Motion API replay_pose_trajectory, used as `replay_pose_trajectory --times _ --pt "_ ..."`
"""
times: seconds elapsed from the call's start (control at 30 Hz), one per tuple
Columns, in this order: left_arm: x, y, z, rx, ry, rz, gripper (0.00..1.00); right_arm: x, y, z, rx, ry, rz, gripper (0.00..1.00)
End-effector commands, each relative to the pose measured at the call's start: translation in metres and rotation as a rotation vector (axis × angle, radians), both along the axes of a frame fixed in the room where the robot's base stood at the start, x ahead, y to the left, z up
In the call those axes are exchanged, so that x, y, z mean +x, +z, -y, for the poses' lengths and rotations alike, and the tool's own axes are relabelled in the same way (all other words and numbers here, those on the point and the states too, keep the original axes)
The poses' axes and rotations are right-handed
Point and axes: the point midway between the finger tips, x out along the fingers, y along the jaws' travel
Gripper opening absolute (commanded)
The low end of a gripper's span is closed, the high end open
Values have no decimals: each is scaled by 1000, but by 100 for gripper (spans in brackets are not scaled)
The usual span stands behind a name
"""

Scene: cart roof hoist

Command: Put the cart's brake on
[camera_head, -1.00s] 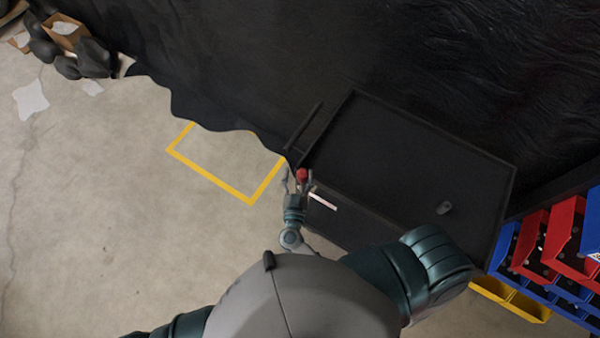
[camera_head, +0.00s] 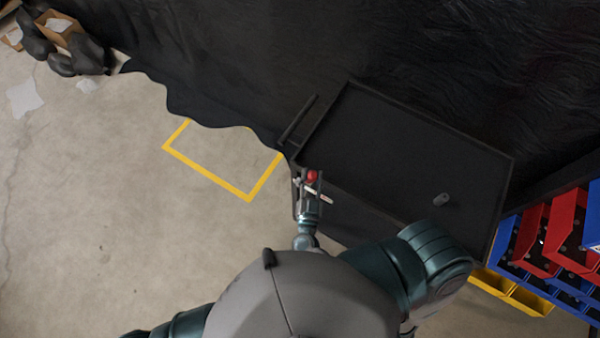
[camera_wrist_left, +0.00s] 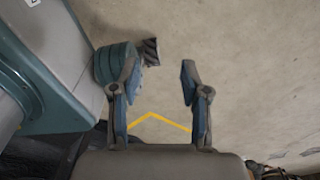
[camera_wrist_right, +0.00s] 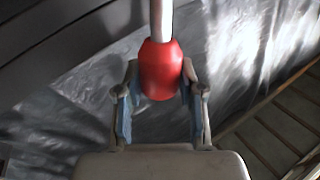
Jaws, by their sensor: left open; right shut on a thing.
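The dark cart (camera_head: 400,160) has a flat, raised-rim top and stands right of centre in the head view. A red knob (camera_head: 312,177) shows at its near left side, by a short pale bar (camera_head: 322,197). In the right wrist view the red knob (camera_wrist_right: 161,72) sits on a pale rod (camera_wrist_right: 161,18). My right gripper (camera_head: 309,183) is shut on the red knob, with a finger on each side of it. My left gripper (camera_wrist_left: 161,70) is open and empty above the bare floor in the left wrist view; it is out of the head view.
A small grey cylinder (camera_head: 441,199) stands on the cart top. A yellow floor outline (camera_head: 207,174) lies left of the cart. Red and blue bins (camera_head: 535,240) stand at the right. A black sheet (camera_head: 240,60) spans the back. The floor at left is mostly clear.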

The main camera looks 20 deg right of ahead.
Motion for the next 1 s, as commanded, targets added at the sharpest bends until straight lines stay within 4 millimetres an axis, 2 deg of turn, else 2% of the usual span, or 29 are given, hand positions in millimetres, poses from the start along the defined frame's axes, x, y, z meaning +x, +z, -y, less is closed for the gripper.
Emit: replay_pose_trajectory --times 0.03,0.2,0.4,0.57,0.6,0.7,1.0 --pt "-1 -10 0 -1 0 -2 46 -5 -7 10 16 -11 37 0" --pt "-4 -21 5 -5 2 -7 46 -17 -10 19 93 -11 134 0" --pt "-5 -21 14 -16 3 -9 46 -19 -8 20 111 -11 159 0" --pt "-5 -20 14 -16 1 -9 46 -19 -7 20 110 -10 158 0" --pt "-5 -20 13 -15 0 -8 46 -19 -7 20 110 -11 159 42" --pt "-6 -20 10 -11 -1 -10 46 -19 -7 19 111 -9 157 64" --pt "-6 -20 6 -7 0 -9 46 -20 -8 13 109 -4 152 64"
